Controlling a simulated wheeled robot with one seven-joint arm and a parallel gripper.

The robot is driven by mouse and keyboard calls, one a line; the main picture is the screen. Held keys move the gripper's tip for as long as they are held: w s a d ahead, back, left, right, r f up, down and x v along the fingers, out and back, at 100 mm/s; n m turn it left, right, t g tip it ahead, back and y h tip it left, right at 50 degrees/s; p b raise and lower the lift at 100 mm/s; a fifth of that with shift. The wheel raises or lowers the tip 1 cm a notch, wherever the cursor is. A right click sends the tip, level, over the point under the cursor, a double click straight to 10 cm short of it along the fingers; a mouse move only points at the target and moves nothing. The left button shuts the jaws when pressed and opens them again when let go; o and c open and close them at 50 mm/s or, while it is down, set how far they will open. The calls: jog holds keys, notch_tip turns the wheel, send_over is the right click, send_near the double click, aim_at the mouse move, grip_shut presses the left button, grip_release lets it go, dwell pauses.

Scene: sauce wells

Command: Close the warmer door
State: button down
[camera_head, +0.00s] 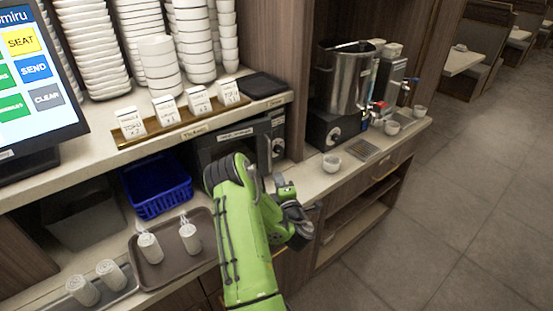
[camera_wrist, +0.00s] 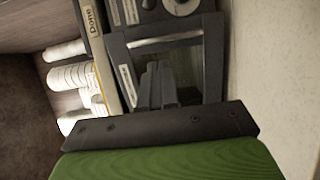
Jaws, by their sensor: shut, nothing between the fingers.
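The warmer (camera_head: 277,135) is a dark box under the shelf in the head view, with a round dial on its right side. My green arm covers much of its front. In the wrist view the warmer (camera_wrist: 208,55) shows as a dark frame around a glassy opening, with a pale bar across it. I cannot tell how far its door stands open. My gripper (camera_wrist: 157,82) is shut and empty, its dark fingertips in front of this frame. Whether they touch it I cannot tell. In the head view the fingertips are hidden behind my arm.
A blue basket (camera_head: 157,188) and a brown tray (camera_head: 203,254) with two rolled towels lie left of my arm. A small white cup (camera_head: 331,163) and a steel urn (camera_head: 343,80) stand on the counter to the right. Stacked bowls fill the shelf above.

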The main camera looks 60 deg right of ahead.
aim_at(270, 157)
jog(key=p+x, duration=0.3)
jog(key=x, duration=0.6)
jog(key=shift+f, duration=0.1)
